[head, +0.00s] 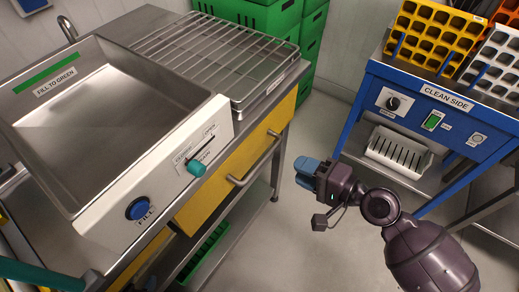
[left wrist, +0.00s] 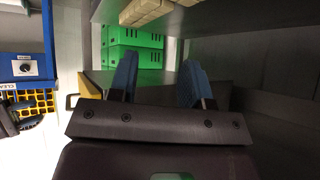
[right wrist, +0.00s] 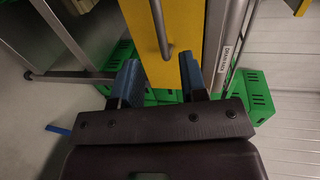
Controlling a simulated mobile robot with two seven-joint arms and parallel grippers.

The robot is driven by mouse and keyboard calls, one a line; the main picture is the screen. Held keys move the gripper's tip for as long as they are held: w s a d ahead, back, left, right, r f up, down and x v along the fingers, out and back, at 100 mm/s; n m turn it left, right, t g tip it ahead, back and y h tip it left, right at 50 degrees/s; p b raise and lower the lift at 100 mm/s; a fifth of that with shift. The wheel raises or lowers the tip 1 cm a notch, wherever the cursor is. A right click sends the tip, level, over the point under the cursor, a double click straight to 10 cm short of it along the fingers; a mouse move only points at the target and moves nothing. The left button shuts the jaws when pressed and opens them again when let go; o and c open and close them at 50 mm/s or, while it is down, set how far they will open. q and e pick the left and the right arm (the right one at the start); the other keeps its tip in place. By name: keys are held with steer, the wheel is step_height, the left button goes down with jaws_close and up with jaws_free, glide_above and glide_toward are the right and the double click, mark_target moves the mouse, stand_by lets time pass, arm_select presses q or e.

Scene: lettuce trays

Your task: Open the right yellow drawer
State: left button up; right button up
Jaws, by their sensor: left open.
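The right yellow drawer (head: 219,187) is below the wire rack, its front flush with the counter and appearing closed. Its grey bar handle (head: 255,163) runs along the front; in the right wrist view the handle (right wrist: 160,30) shows on the drawer front (right wrist: 143,38). My right gripper (head: 306,172) is right of the handle, apart from it. Its fingers are open and empty in the right wrist view (right wrist: 158,82).
The steel sink (head: 105,130) and wire rack (head: 225,55) are above the drawers. Another yellow front (head: 140,265) is at the lower left. Green crates (head: 313,30) stand behind. A blue clean-side table (head: 375,75) is at the right. Floor between is clear.

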mark_target(266, 154)
steer(key=x, duration=1)
steer(key=shift+a+f+b, duration=0.1)
steer(key=shift+a+b, duration=0.05)
steer(key=shift+b, duration=0.25)
jaws_close()
